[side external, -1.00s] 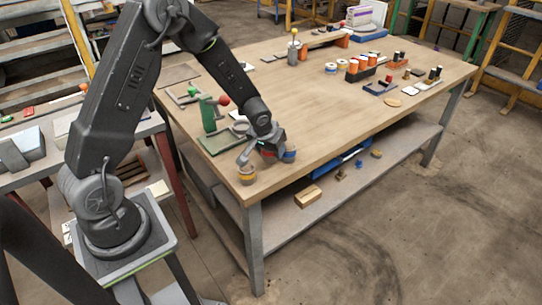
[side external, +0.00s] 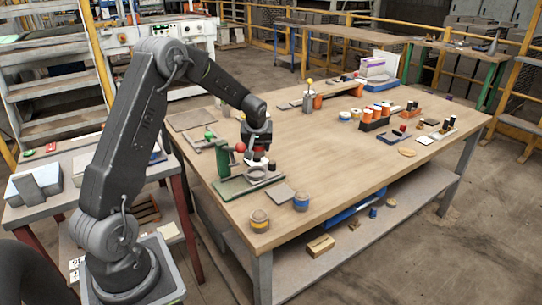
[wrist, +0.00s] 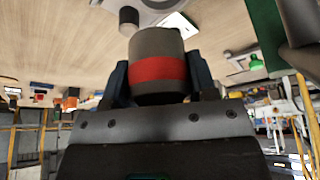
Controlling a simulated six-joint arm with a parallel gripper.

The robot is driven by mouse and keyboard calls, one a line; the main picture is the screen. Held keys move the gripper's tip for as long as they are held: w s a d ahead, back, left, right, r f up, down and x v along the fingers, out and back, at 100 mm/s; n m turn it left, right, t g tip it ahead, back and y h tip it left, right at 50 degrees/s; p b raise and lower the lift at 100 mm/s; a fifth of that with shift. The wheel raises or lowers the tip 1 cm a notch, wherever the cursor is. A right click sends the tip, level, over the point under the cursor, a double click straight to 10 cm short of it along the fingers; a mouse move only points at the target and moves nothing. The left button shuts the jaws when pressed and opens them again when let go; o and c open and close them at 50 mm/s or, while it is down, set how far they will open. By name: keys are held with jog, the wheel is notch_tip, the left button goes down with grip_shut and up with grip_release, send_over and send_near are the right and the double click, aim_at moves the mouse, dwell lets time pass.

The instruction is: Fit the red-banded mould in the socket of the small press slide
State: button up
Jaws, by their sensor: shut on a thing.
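My gripper (side external: 257,140) is shut on the red-banded mould (wrist: 158,68), a grey cylinder with a wide red band. In the side view the mould (side external: 257,154) hangs roughly upright, just above the ring-shaped socket (side external: 257,173) of the small press slide. A gap between mould and socket is hard to judge. The press has a green base (side external: 232,188), a green column and a red lever knob (side external: 240,147). In the wrist view the fingers flank the mould, and the green column (wrist: 265,30) is close on the right. The socket's inside is hidden.
A yellow-banded mould (side external: 259,221) and a blue-banded mould (side external: 301,202) stand near the table's front edge. A flat grey plate (side external: 280,193) lies beside the press. Orange spools (side external: 376,114) stand further right. The middle of the table is clear.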

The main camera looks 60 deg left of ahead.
jog(key=shift+s+a+f, duration=0.1)
jog(key=shift+s+a, duration=0.05)
jog(key=shift+a, duration=0.4)
jog(key=shift+s+a+f, duration=0.1)
jog(key=shift+a+f, duration=0.05)
jog(key=shift+f, duration=0.3)
send_over(255, 172)
jog(key=d, duration=0.1)
jog(key=shift+d+f, duration=0.15)
jog(key=shift+f, duration=2.1)
jog(key=shift+f, duration=1)
jog(key=shift+s+f, duration=0.3)
jog(key=shift+f, duration=0.2)
jog(key=shift+r, duration=0.5)
jog(key=shift+w+r, duration=0.15)
jog(key=shift+r, duration=0.05)
jog(key=shift+w, duration=0.1)
